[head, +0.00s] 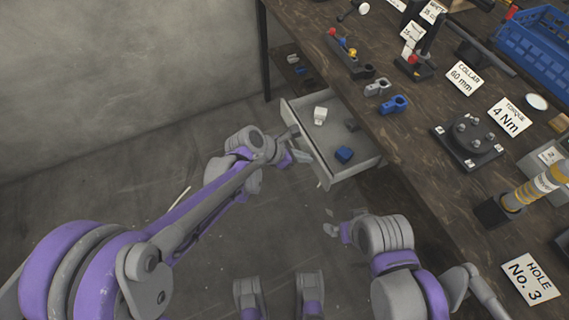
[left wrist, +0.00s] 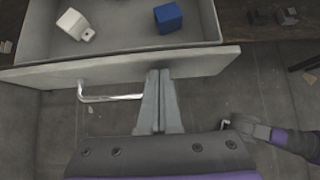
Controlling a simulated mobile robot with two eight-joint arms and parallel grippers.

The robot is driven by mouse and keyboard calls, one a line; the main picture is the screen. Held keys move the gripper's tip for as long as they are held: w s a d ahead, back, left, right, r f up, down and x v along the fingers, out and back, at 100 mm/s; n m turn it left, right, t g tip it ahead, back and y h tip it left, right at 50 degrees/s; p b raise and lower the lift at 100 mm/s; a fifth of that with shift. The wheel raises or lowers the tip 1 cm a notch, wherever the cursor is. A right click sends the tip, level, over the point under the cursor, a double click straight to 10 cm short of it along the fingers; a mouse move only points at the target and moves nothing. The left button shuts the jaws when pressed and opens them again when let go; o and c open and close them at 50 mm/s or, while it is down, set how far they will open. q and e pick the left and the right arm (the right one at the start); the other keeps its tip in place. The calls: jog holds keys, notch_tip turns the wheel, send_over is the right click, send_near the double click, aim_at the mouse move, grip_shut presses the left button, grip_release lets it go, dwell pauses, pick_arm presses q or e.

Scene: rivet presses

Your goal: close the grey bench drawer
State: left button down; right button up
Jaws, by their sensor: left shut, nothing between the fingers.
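The grey bench drawer (head: 352,166) stands open, sticking out from under the wooden bench. A white block (head: 320,115) and a blue block (head: 344,155) lie inside it. In the left wrist view the drawer's front panel (left wrist: 205,64) crosses the picture, with a bent metal handle (left wrist: 108,97) below its rim. My left gripper (head: 300,156) is shut and empty at the outer side of the drawer front. Its fingertips (left wrist: 159,73) overlap the panel right of the handle; I cannot tell whether they touch. My right gripper (head: 334,221) hangs apart, in front of the bench; its jaw state is unclear.
The wooden bench (head: 420,145) carries a blue crate (head: 538,45), a fixture plate (head: 467,143), labels, and blue and grey clamp parts near its edge. A grey wall (head: 120,70) stands at the left. The floor (head: 215,130) before the drawer is mostly free.

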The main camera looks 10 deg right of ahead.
pick_arm(q)
send_over(353, 148)
jog(key=shift+a, duration=0.15)
jog(key=shift+r, duration=0.1)
jog(key=shift+d, duration=0.2)
